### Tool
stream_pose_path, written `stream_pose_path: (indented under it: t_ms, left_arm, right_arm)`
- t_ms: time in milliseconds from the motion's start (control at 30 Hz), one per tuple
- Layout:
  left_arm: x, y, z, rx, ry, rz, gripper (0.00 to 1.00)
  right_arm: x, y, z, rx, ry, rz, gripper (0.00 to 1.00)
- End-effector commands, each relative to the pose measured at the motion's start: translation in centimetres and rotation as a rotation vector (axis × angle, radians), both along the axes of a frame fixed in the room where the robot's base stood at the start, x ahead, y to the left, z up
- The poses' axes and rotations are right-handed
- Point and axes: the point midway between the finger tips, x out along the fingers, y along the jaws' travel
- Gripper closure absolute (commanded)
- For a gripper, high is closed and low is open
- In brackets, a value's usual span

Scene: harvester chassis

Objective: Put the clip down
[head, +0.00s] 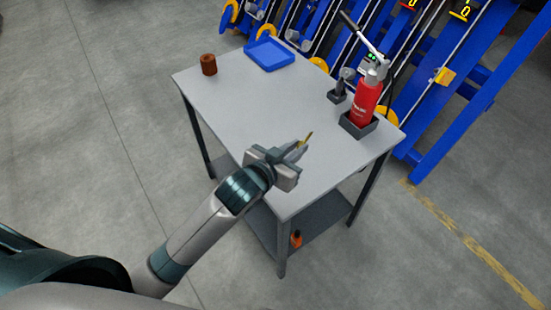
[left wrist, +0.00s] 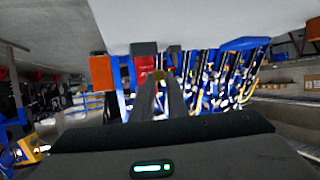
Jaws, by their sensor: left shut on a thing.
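The clip (head: 308,138) is a small, thin, yellowish piece. My left gripper (head: 300,146) is shut on it, and the clip sticks out past the fingertips. In the head view the gripper and clip show over the near part of the grey table (head: 240,95). I cannot tell exactly how high they are above the tabletop. In the left wrist view a small yellowish bit of the clip (left wrist: 159,75) shows between the two dark fingertips; the rest is hidden by the fingers. My right gripper is not in view.
A red bottle-like device (head: 363,104) stands in a dark holder (head: 357,126) at the table's right, beside a small dark grey tool (head: 339,90). A blue tray (head: 268,54) and a brown cylinder (head: 208,65) stand at the back. The table's middle is clear.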

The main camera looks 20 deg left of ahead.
Motion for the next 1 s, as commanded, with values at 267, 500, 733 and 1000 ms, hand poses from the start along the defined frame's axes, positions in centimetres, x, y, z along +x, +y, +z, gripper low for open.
stream_pose_path:
  t_ms: [267, 500, 733, 1000]
  left_arm:
    - [-0.8, -0.5, -1.3, -0.003, -0.002, -0.015, 1.0]
    - [-0.7, -0.4, -1.3, -0.003, -0.002, -0.014, 1.0]
    - [0.0, 0.8, -2.1, 0.0, 0.0, -0.014, 1.0]
    - [2.5, 4.8, -4.8, 0.002, 0.001, -0.012, 1.0]
  right_arm:
    - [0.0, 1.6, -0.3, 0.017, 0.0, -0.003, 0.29]
    - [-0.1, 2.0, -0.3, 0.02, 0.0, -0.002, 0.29]
    - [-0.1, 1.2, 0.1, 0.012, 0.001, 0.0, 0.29]
    - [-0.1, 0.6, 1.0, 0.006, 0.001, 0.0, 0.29]
